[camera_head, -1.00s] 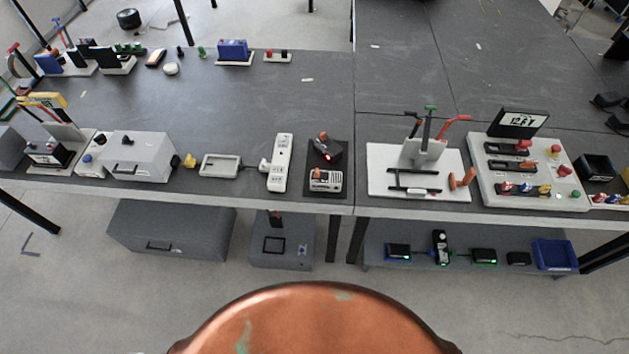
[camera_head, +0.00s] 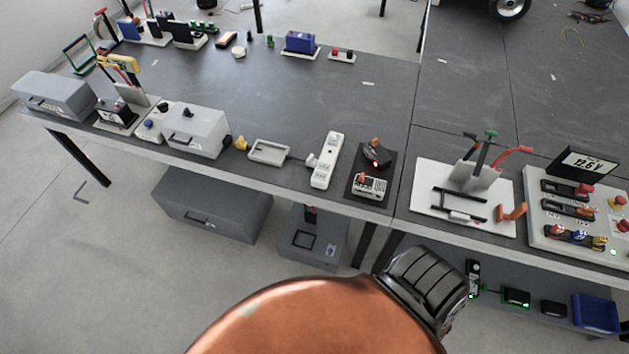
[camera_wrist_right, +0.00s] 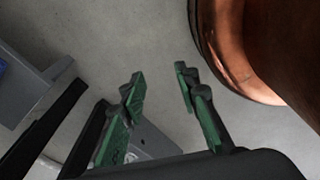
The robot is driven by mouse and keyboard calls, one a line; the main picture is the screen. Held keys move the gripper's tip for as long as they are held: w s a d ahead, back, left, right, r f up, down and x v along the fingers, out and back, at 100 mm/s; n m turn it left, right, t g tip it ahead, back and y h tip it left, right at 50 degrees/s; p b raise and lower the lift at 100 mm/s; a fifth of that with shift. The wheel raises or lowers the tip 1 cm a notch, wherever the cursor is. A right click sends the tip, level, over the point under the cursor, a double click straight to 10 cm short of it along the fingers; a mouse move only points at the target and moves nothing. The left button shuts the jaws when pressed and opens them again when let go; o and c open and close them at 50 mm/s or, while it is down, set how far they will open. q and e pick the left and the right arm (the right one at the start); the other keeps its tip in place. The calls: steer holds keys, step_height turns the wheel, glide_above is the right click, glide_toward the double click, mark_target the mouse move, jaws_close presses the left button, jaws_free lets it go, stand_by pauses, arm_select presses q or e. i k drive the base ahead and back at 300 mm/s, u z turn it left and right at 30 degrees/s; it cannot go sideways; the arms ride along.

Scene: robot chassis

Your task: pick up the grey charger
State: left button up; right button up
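A shallow grey rectangular tray-like piece (camera_head: 268,152) lies near the table's front edge in the head view; a short lead runs from it to a plug beside a white power strip (camera_head: 327,160). It looks like the grey charger, but I cannot be sure. My right gripper (camera_wrist_right: 158,80) shows in the wrist view with its green-padded fingers apart and nothing between them, above the floor. In the head view, a dark ribbed part of my arm is in front of the table, with no fingers visible. My left gripper is in neither view.
The dark table (camera_head: 330,95) carries a grey box (camera_head: 195,130), a dark mat (camera_head: 389,180) with a radio-like device, and a white panel (camera_head: 430,190) with tools. Grey boxes (camera_head: 215,205) stand below. The table's middle is mostly bare.

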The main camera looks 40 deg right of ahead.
mark_target(375, 187)
steer(key=u, duration=0.3)
steer(key=i, duration=1.35)
steer(key=z, duration=2.65)
